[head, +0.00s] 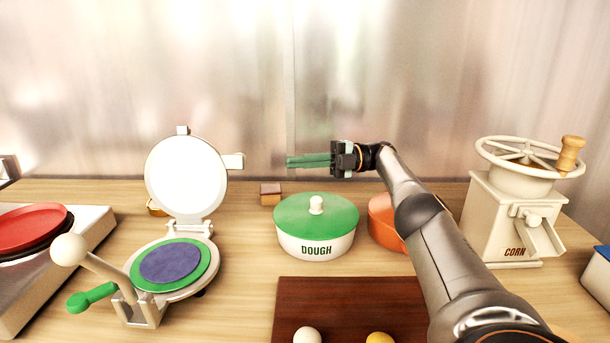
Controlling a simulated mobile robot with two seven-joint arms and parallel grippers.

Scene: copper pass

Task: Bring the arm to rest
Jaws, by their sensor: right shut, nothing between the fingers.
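My right arm reaches in from the lower right. Its gripper (308,160) points left and is held in the air above and behind the green-lidded dough pot (316,244). The pale green fingers are together with nothing between them. The gripper is apart from everything around it. My left gripper does not show in this view.
An open press (187,182) with a purple disc (171,263) on green stands at left, beside a red round plate (30,228). An orange pot (384,222) is partly behind my arm. A corn mill (512,215) stands right. A dark board (345,300) lies in front.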

